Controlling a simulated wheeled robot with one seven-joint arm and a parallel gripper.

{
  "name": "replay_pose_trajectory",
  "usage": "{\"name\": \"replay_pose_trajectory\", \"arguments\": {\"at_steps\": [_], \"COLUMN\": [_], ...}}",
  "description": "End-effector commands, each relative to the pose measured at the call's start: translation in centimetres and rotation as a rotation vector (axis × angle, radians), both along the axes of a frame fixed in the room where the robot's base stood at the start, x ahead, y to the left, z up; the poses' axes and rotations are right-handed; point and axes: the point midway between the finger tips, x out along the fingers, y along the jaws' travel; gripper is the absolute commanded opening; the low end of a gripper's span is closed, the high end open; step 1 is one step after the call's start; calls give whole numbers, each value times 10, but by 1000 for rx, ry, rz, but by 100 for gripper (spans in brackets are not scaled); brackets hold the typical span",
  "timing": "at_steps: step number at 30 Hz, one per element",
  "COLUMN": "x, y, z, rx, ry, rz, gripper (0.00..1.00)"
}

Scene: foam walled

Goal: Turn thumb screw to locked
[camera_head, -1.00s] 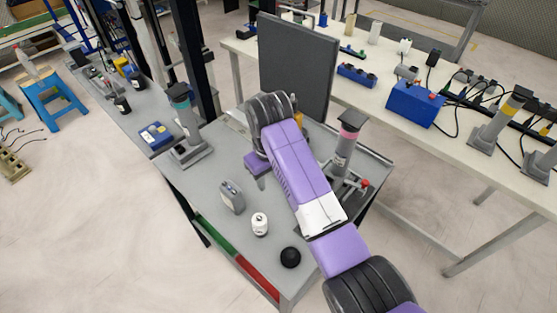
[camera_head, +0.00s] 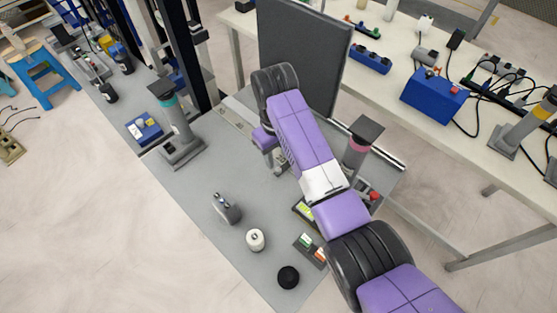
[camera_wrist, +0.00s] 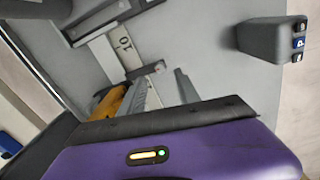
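I cannot pick out the thumb screw with certainty. In the wrist view a pale metal scale marked 10 (camera_wrist: 124,50) runs toward a grey rail (camera_wrist: 108,18). A small grey metal part (camera_wrist: 147,70) and a yellow-orange part (camera_wrist: 109,102) lie beside it, partly hidden by my purple gripper body. In the head view my gripper (camera_head: 268,156) points down over the middle of the grey table (camera_head: 190,180), close to a small metal fixture (camera_head: 281,168) that my arm partly covers. The fingertips are too small and hidden to show whether they are open.
A dark upright panel (camera_head: 295,55) stands behind my arm. A grey post with a teal band (camera_head: 175,115) stands left, one with a pink band (camera_head: 358,145) right. A small grey device (camera_head: 226,208), white bottle (camera_head: 255,240) and black knob (camera_head: 288,277) occupy the near table.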

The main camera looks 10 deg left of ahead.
Motion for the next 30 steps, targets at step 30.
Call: {"name": "replay_pose_trajectory", "arguments": {"at_steps": [30], "x": [1], "y": [-1], "z": [-58], "rx": [0], "ry": [-1], "rz": [0], "gripper": [0]}}
